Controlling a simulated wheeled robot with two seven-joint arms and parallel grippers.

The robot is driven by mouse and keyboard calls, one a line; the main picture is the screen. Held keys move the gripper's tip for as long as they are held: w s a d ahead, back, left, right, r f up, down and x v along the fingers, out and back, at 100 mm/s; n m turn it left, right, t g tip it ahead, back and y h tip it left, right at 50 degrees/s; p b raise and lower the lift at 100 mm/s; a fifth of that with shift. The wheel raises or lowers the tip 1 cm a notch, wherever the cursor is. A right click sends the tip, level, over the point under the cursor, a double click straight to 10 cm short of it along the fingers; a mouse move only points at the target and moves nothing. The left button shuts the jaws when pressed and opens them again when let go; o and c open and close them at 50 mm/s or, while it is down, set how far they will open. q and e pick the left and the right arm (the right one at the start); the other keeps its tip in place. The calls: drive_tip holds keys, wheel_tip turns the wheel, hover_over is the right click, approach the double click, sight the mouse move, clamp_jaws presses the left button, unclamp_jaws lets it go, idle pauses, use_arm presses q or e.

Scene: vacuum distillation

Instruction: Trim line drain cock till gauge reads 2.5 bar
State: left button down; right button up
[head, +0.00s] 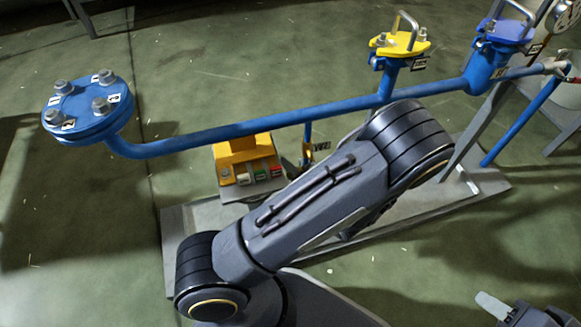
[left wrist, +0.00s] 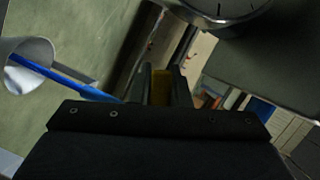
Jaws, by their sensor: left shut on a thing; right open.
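The blue line (head: 260,122) runs from a bolted flange (head: 85,105) at left up to the right in the head view. A round gauge (head: 567,18) is cut off at the top right; its reading is too small to make out. A dial with a metal rim (left wrist: 222,12) is cut off at the top of the left wrist view. My left gripper (left wrist: 163,88) is shut on a yellow piece (left wrist: 161,86); I cannot tell if this is the drain cock's handle. My right gripper (head: 508,308) is open at the bottom right.
A yellow box (head: 240,152) with coloured buttons stands behind my arm. A yellow cap (head: 400,44) and a blue cap (head: 508,31), both with grey handles, top risers on the line. A grey base plate (head: 190,222) lies below. The green floor at left is open.

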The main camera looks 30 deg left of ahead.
use_arm(q)
drive_tip(key=shift+s+r+m+y, duration=0.15)
drive_tip(key=shift+r+m+y, duration=0.3)
drive_tip(key=shift+m, duration=0.45)
drive_tip(key=c, duration=1.4)
unclamp_jaws()
drive_tip(key=shift+o, duration=0.2)
drive_tip(key=shift+r, duration=0.1)
drive_tip(key=p+v, duration=0.1)
drive_tip(key=v, duration=0.6)
drive_tip(key=shift+d+p, duration=0.3)
drive_tip(key=shift+d, duration=0.05)
